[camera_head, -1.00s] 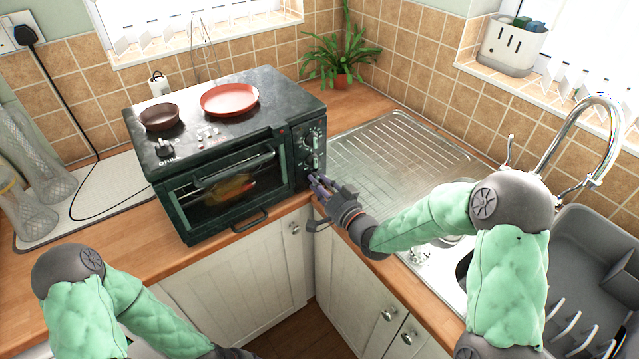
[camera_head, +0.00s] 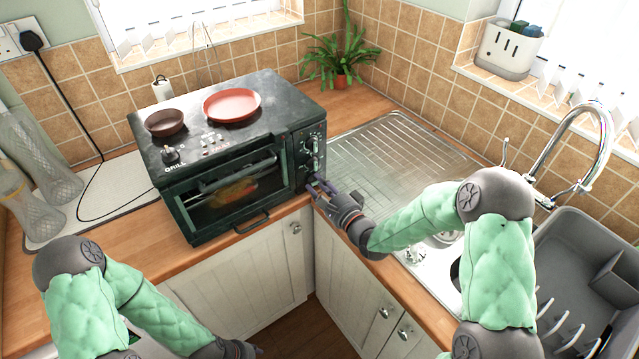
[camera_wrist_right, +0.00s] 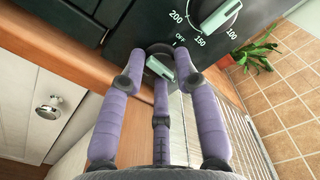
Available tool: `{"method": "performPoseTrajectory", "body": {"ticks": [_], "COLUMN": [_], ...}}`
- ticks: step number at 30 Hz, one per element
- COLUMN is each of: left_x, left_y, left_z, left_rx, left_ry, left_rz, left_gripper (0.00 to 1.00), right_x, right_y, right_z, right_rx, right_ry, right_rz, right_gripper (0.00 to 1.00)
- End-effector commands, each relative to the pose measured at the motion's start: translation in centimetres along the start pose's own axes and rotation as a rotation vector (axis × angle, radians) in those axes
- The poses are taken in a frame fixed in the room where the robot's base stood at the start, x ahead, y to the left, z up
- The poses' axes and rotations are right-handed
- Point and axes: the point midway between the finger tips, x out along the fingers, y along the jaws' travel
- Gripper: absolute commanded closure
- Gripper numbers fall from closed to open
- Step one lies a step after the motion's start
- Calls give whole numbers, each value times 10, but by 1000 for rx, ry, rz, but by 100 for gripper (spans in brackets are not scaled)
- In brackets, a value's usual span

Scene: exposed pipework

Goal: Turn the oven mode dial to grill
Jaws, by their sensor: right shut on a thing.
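The dark green oven (camera_head: 230,165) stands on the counter with dials down the right of its front. My right gripper (camera_head: 318,188) is at the lowest front dial, which is partly hidden in the head view. In the right wrist view its purple fingers (camera_wrist_right: 163,72) are shut around this dial (camera_wrist_right: 160,67), with its pale pointer bar showing between them. "OFF" is printed just above it. A larger dial (camera_wrist_right: 215,14) marked 200, 150 and 100 sits above, untouched. My left gripper (camera_head: 240,349) is low at the bottom edge, away from the oven; its fingers are unclear.
A brown pan (camera_head: 165,122) and a red pan (camera_head: 232,104) sit on the oven top, near a small knob (camera_head: 170,155) and lettering like "GRILL". The steel drainer (camera_head: 400,150) is right of the oven. A plant (camera_head: 340,60) stands behind. A tap (camera_head: 590,130) rises at right.

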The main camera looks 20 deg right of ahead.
Motion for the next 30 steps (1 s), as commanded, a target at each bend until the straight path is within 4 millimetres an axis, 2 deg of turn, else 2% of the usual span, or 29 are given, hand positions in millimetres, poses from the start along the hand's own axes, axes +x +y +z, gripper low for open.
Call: {"method": "performPoseTrajectory", "body": {"ticks": [6,15,30], "left_x": [-11,-20,-23], "left_y": [4,7,8], "left_z": [0,1,1], "left_rx": [0,0,0], "left_ry": [0,0,0], "left_rz": [0,0,0], "left_gripper": [60,60,60], "right_x": [-1,-1,-1], "right_y": [3,3,3], "right_z": [3,3,2], "right_rx": [190,376,466], "right_ry": [-4,-4,-4], "right_rz": [11,10,8], "right_gripper": [100,100,100]}}
